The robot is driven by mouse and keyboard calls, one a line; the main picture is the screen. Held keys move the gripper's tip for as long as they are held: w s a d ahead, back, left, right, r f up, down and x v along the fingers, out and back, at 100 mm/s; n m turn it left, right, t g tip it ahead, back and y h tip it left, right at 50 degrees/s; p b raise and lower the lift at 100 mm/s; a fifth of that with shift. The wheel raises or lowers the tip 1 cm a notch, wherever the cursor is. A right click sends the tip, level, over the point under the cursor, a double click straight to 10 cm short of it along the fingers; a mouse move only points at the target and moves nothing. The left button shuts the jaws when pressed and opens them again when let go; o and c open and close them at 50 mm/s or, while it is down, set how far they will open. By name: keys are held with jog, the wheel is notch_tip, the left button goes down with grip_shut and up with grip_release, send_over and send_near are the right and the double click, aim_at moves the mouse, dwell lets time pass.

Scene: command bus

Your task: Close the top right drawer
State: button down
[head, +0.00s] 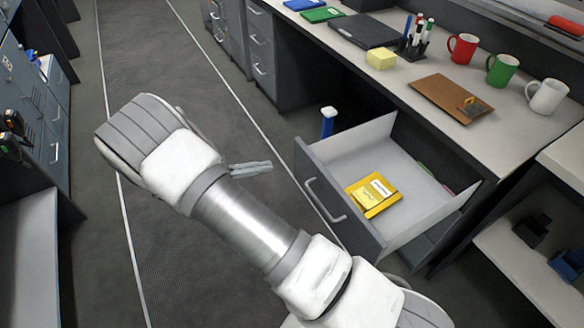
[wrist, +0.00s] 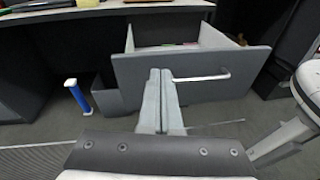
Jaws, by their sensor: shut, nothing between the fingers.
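The open drawer (head: 335,205) juts out from under the desk at the right in the head view. It has a grey front, white inner walls and a bar handle (head: 325,200). A yellow box or packet (head: 373,196) lies inside it. The drawer front (wrist: 190,80) faces me in the wrist view, with its handle (wrist: 205,77) right of my fingers. My gripper (wrist: 160,75) is shut and empty, its fingertips in front of the left part of the drawer front. I cannot tell whether they touch it. In the head view my gripper (head: 270,166) shows left of the drawer front.
The desk (head: 345,60) carries mugs, a pen holder and a clipboard (head: 452,98). Closed drawers (head: 260,45) stand farther back. The aisle floor (head: 180,70) is clear.

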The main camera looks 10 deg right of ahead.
aim_at(306, 159)
jog(key=a+f+n+t+h+b, duration=0.1)
jog(key=a+f+n+t, duration=0.2)
jog(key=f, duration=0.3)
jog(key=b+x, duration=0.1)
jog(key=x, duration=0.7)
jog(key=b+x, duration=0.1)
jog(key=x, duration=0.4)
jog(key=shift+w+r+b, duration=0.15)
jog(key=shift+r+b, duration=0.15)
jog(key=shift+w+d+r, duration=0.1)
jog(key=shift+w+d, duration=0.05)
jog(key=shift+d, duration=0.2)
jog(key=shift+d, duration=0.1)
